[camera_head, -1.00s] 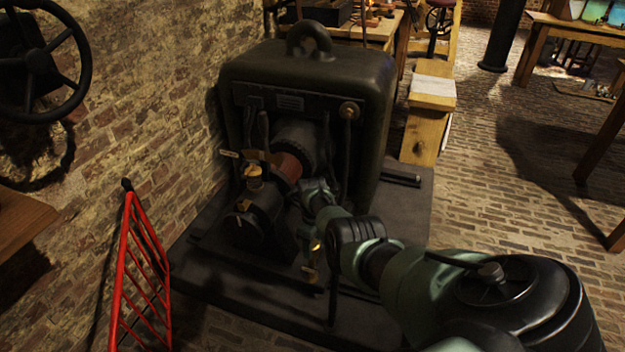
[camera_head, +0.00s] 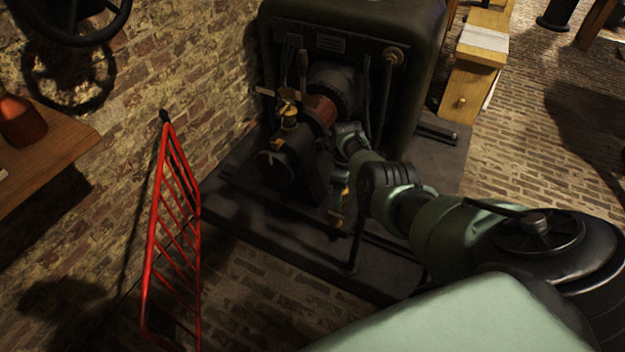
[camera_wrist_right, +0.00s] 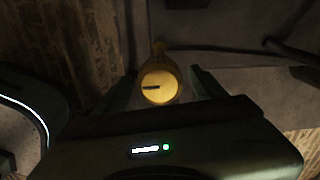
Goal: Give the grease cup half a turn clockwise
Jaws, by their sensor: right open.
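In the right wrist view the grease cup (camera_wrist_right: 164,88) is a round yellow brass cap seen nearly end-on, with a short dark mark left of its middle. My right gripper (camera_wrist_right: 160,80) is open, with one finger on each side of the cup. Gaps show between cup and fingers, so I see no grip on it. In the head view my right arm reaches in from the right to the front of the dark machine (camera_head: 345,30). A small brass piece (camera_head: 336,217) shows low beside my wrist; I cannot tell whether it is the same cup. My left gripper is out of view.
Another brass fitting (camera_head: 289,114) tops the bearing left of my wrist, near a reddish-brown shaft part (camera_head: 320,111). A red rail (camera_head: 152,245) stands at left, by a wooden shelf (camera_head: 50,150) and a handwheel (camera_head: 75,35). Brick floor (camera_head: 250,310) is clear in front.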

